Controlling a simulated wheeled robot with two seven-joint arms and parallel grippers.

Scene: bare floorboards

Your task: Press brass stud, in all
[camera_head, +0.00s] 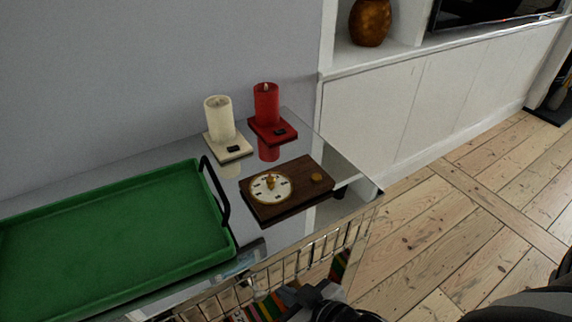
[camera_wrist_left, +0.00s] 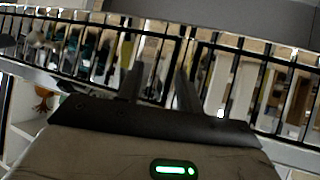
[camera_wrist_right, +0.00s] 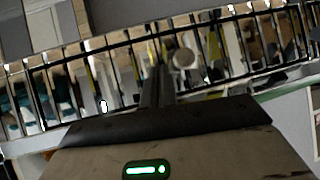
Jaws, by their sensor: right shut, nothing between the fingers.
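The brass stud (camera_head: 316,177) is a small round gold button on the right part of a dark wooden box (camera_head: 287,206), which lies on the glass tabletop. A cream dial (camera_head: 257,193) with a brass knob (camera_head: 270,182) is on the box's left part. My right gripper (camera_head: 284,296) is low at the bottom of the head view, in front of the table's rail and apart from the box. It is shut and empty in the right wrist view (camera_wrist_right: 158,80). My left gripper (camera_wrist_left: 158,85) shows in the left wrist view only, with its fingers apart and nothing between them.
A green tray (camera_head: 110,282) with a black handle fills the table's left side. A cream candle (camera_head: 219,118) and a red candle (camera_head: 266,104) stand on bases behind the box. A metal rail (camera_head: 310,258) runs along the front edge. A white cabinet (camera_head: 400,120) is beyond.

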